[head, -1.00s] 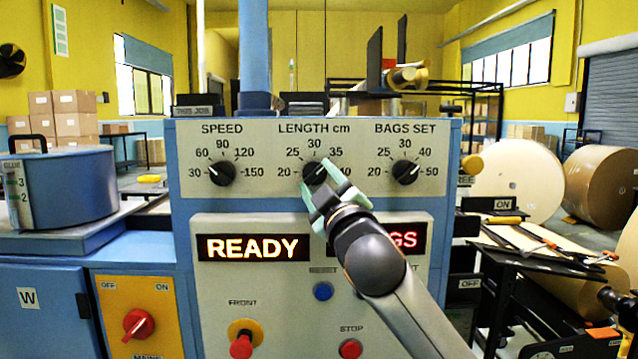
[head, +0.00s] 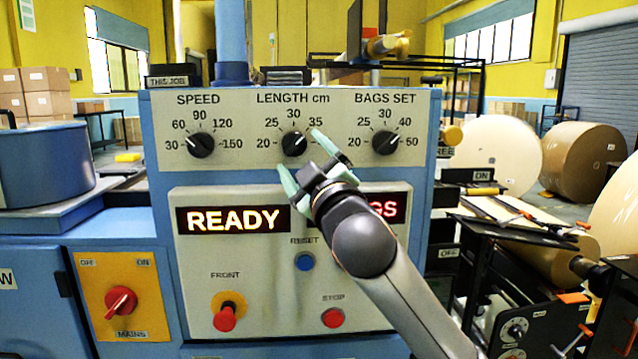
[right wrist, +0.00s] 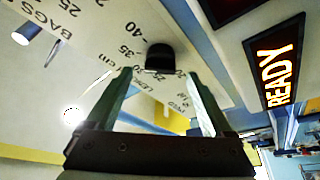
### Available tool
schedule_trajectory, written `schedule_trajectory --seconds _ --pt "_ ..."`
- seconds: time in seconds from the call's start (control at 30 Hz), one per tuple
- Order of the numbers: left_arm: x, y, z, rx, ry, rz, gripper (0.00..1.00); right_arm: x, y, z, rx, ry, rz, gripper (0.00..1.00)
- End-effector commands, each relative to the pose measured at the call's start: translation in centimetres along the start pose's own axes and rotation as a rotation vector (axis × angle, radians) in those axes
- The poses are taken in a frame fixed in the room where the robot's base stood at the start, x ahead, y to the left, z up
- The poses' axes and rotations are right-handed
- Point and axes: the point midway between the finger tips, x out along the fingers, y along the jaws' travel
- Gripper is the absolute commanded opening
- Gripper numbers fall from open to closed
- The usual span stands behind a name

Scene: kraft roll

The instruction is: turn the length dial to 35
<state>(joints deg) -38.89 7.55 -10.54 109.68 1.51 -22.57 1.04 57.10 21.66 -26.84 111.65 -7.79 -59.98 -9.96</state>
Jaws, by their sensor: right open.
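The length dial (head: 294,143) is a round black knob with a white pointer line, under "LENGTH cm" on the grey panel. Its pointer slants up and right, toward the 35 mark. The 40 label is hidden behind a finger in the head view. My right gripper (head: 299,151) is open, its pale green fingers spread on either side of the dial in the picture. In the right wrist view the knob (right wrist: 160,58) shows between and beyond the fingertips (right wrist: 160,75), apparently clear of both. My left gripper is not in view.
The speed dial (head: 201,144) stands left and the bags set dial (head: 386,142) right of the length dial. Below are a READY display (head: 232,220), a blue reset button (head: 304,262), a red front knob (head: 225,318) and a red stop button (head: 333,318).

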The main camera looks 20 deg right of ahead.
Motion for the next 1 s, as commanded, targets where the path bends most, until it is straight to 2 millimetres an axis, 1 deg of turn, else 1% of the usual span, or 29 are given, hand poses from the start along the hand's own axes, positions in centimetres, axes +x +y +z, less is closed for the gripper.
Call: schedule_trajectory --seconds 0.03,0.3,0.4,0.5,0.7,1.0 --pt "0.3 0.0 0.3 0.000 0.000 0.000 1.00 -1.1 -0.2 0.1 0.000 0.003 -0.001 0.86" --pt "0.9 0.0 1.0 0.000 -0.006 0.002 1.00 -6.3 -0.2 0.1 0.000 0.001 -0.001 0.86" --pt "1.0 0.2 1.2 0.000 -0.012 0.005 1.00 -7.8 -0.2 0.1 0.001 0.001 -0.001 0.86" --pt "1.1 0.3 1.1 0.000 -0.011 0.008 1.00 -9.0 -0.1 0.0 0.001 0.001 -0.001 0.86" --pt "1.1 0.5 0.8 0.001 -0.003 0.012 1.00 -10.0 -0.1 0.1 0.000 -0.001 -0.001 0.86" --pt "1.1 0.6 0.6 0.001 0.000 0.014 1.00 -10.0 0.0 0.1 0.000 -0.001 -0.001 0.86"
